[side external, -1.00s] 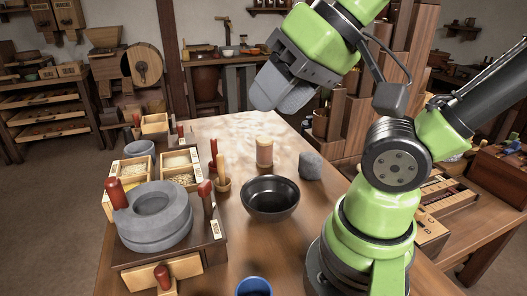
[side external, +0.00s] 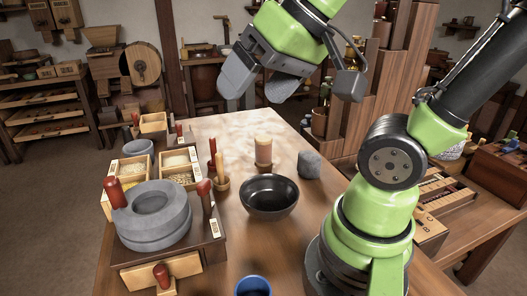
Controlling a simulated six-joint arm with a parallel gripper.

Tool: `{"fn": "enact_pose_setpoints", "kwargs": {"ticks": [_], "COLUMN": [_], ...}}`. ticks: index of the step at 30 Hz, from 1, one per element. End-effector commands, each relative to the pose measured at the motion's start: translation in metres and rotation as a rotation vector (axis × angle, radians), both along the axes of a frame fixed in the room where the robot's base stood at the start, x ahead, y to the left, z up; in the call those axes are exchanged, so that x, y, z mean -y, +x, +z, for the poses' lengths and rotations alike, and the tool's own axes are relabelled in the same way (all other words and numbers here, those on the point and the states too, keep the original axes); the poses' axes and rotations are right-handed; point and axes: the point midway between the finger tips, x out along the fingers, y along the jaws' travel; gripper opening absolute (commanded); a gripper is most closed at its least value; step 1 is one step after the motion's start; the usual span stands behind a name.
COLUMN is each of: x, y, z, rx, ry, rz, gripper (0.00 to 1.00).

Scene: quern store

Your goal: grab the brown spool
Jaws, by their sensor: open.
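The brown spool (side external: 263,152), a small upright cylinder with a pale wound middle and a brown base, stands on the wooden table behind the black bowl. My gripper (side external: 258,90) is above the table, up from the spool and clear of it. Its two grey fingers are spread apart with nothing between them.
A black bowl (side external: 269,195) stands in front of the spool, and a grey stone (side external: 309,164) is to its right. A small cup with wooden tools (side external: 221,184) is to its left. A stone quern (side external: 153,215) and grain boxes (side external: 179,167) fill the left side. A blue cup (side external: 253,287) is at the front.

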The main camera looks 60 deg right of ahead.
Motion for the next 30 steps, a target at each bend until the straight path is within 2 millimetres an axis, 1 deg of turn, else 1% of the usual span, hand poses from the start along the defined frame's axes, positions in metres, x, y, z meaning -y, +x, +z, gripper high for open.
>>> {"fn": "enact_pose_setpoints", "kwargs": {"ticks": [1,3,5,6,8,9,11,12,14,15,18,21,25,30], "x": [0.012,0.032,0.051,0.065,0.088,0.105,0.130,0.148,0.175,0.192,0.228,0.252,0.268,0.275], "y": [0.017,0.039,0.057,0.068,0.083,0.091,0.100,0.104,0.108,0.109,0.105,0.098,0.091,0.095], "z": [-0.003,-0.009,-0.016,-0.023,-0.035,-0.044,-0.060,-0.072,-0.091,-0.105,-0.137,-0.162,-0.180,-0.200], "rx": [-0.022,-0.039,-0.054,-0.065,-0.083,-0.096,-0.118,-0.134,-0.157,-0.173,-0.212,-0.242,-0.263,-0.268], "ry": [-0.017,-0.045,-0.068,-0.083,-0.105,-0.119,-0.138,-0.151,-0.170,-0.180,-0.202,-0.216,-0.228,-0.229], "rz": [-0.024,-0.046,-0.065,-0.078,-0.098,-0.111,-0.133,-0.147,-0.167,-0.179,-0.205,-0.222,-0.232,-0.232], "gripper": [0.85,0.85,0.85,0.85,0.85,0.85,0.85,0.85,0.85,0.85,0.85,0.85,0.85,0.85]}}
